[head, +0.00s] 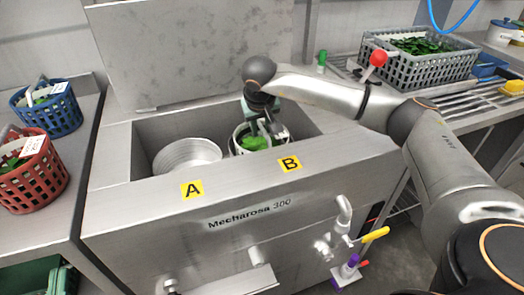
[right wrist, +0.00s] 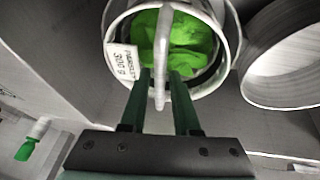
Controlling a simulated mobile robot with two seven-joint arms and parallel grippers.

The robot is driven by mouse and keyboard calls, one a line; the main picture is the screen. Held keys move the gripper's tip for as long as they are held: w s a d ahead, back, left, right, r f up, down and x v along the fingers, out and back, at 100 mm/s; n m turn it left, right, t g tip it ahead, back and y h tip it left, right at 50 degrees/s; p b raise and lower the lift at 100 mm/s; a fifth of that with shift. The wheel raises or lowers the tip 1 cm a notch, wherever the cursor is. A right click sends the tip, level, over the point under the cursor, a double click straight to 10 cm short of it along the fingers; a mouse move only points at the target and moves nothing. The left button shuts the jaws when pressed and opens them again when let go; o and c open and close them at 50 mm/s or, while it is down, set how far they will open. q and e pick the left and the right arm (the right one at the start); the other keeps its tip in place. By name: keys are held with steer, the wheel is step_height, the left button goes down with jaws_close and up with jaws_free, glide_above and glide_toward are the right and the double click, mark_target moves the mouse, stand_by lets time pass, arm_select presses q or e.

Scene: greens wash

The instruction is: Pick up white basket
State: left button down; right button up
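The white basket (head: 238,139) holds green leaves and stands in the sink trough behind the letter B. In the right wrist view the white basket (right wrist: 226,66) carries a label reading parsley, 300 g, and its pale handle (right wrist: 160,50) arches over the leaves. My right gripper (head: 266,128) reaches down into the trough at the basket. In the right wrist view my right gripper (right wrist: 162,76) has its two fingers on either side of the handle, apart, with a gap visible. My left gripper is not in view.
An empty round metal basket (head: 187,154) sits left in the trough, behind the letter A. Blue (head: 50,112) and red (head: 36,180) baskets stand on the left counter. A grey crate of greens (head: 423,74) stands on the right rack. A raised lid (head: 195,45) stands behind the trough.

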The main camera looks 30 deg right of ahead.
jaws_close()
steer(key=shift+w+r, duration=0.1)
steer(key=shift+r, duration=0.05)
stand_by(1.1)
